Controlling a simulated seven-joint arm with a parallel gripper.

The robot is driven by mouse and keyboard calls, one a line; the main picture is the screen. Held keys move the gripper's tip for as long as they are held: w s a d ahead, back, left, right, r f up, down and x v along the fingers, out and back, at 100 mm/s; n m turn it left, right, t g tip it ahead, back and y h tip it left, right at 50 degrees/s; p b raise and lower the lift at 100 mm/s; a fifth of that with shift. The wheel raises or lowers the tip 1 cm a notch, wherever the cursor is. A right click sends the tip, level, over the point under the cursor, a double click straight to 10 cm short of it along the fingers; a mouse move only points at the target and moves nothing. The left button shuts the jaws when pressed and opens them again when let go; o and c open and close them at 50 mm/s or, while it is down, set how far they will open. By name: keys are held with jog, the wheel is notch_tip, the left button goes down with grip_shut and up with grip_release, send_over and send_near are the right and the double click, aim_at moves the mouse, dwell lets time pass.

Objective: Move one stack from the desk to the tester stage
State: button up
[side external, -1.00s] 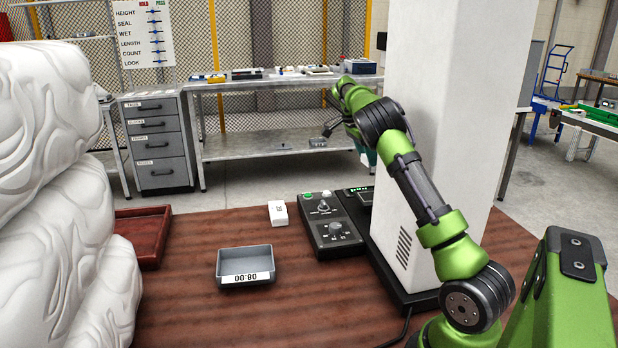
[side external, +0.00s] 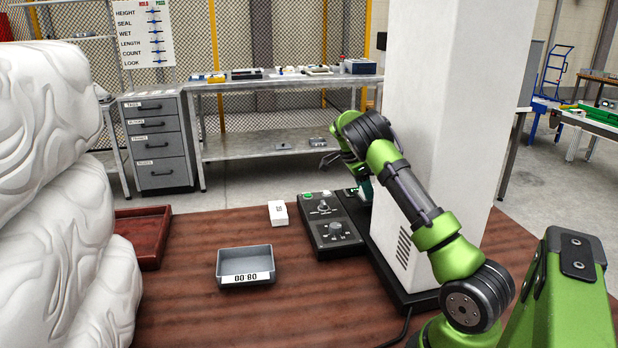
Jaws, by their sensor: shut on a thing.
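My gripper (side external: 363,188) hangs low at the left edge of the tall white column, partly hidden by it and by my wrist. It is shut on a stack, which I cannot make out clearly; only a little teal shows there. The tester (side external: 401,291) has a black base under the white column. Its stage is hidden behind the column and my arm, and my gripper is just above that area. I cannot tell whether the stack touches the stage. A black control box (side external: 331,243) with knobs stands left of the tester.
A grey tray (side external: 246,262) with a number label lies on the brown desk (side external: 190,305). A small white block (side external: 278,213) sits behind it. A dark red tray (side external: 150,238) is at the left, beside large white wrapped sacks (side external: 60,200). The desk's front middle is clear.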

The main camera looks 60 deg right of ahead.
jog(key=o, duration=1)
jog(key=shift+f, duration=0.1)
jog(key=shift+o, duration=0.2)
